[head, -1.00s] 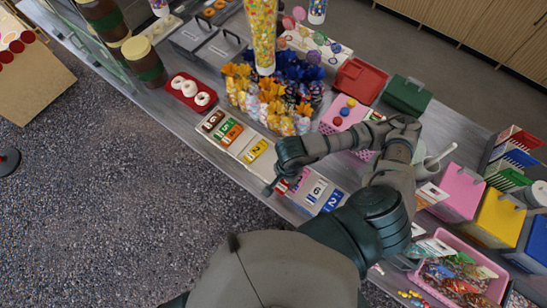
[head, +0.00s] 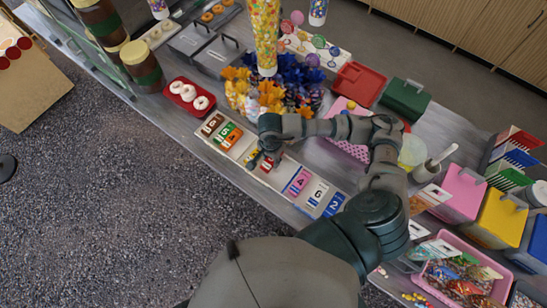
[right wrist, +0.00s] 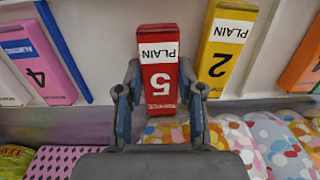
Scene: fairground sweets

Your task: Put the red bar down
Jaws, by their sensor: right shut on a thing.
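The red bar (right wrist: 160,72), marked PLAIN and 5, is between the two fingers of my right gripper (right wrist: 160,100), which is shut on it. In the head view the red bar (head: 266,164) and the right gripper (head: 263,157) are over the long white rack (head: 282,175). The yellow bar (right wrist: 226,48) is beside the red one in the wrist view, with a gap between them. The pink bar (right wrist: 38,65) is on the other side, farther off. I cannot tell whether the red bar touches the rack. My left gripper is not in view.
Orange (head: 231,138) and blue (head: 334,204) bars lie along the rack. Bunched sweet bags (right wrist: 270,145) lie close behind the gripper in the wrist view. A red tray of doughnuts (head: 190,94) is up and left. A pink dotted box (head: 345,148) is to the right.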

